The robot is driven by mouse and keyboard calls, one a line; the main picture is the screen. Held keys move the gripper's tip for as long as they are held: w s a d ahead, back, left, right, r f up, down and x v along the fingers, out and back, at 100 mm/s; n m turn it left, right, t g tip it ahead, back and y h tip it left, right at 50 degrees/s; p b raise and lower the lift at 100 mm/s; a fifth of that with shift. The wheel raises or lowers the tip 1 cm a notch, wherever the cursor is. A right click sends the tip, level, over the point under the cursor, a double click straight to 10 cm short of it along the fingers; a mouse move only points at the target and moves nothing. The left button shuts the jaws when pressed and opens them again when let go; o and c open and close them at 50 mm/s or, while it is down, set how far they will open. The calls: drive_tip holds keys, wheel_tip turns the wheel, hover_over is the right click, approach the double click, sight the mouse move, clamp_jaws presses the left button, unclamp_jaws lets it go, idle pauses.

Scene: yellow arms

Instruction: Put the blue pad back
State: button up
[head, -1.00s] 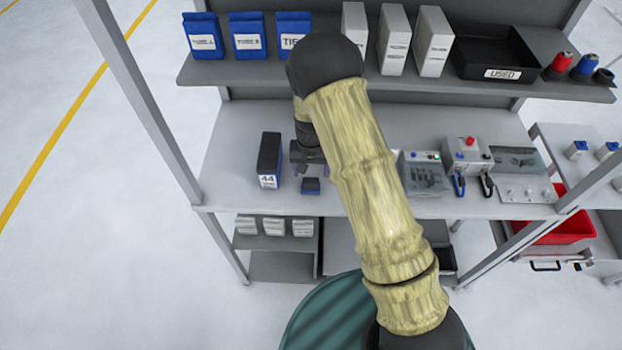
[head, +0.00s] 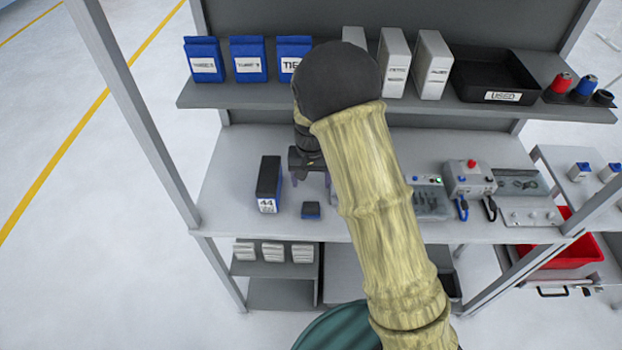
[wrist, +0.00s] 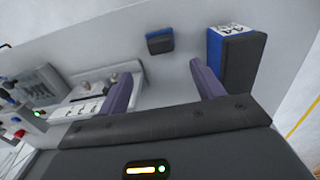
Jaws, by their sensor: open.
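The blue pad (head: 311,210) is a small flat piece with a dark top and a blue edge. It lies on the grey workbench (head: 400,226) near its front edge, just right of a dark box marked 44 (head: 269,184). It also shows in the wrist view (wrist: 160,41), beyond my fingertips, with the box (wrist: 232,56) to its right. My gripper (head: 309,176) is open and empty, behind the pad in the head view and apart from it. In the wrist view its two purple fingers (wrist: 158,77) stand wide apart. My forearm hides part of the bench.
Several blue packs (head: 248,60), white boxes (head: 432,65) and a black USED tray (head: 493,77) stand on the upper shelf. Control boxes (head: 468,180) sit on the bench at right. A grey post (head: 135,125) rises at left. The bench left of the box is clear.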

drive_tip(key=s+d+r+t, duration=0.1)
drive_tip(key=s+d+r, duration=0.4)
drive_tip(key=s+d, duration=0.2)
drive_tip(key=s+d+r+t, duration=0.1)
drive_tip(key=s+d+r, duration=0.5)
drive_tip(key=s, duration=0.5)
drive_tip(key=shift+s+d+r+t, duration=0.2)
drive_tip(key=shift+s+d+t, duration=0.1)
drive_tip(key=shift+d, duration=0.9)
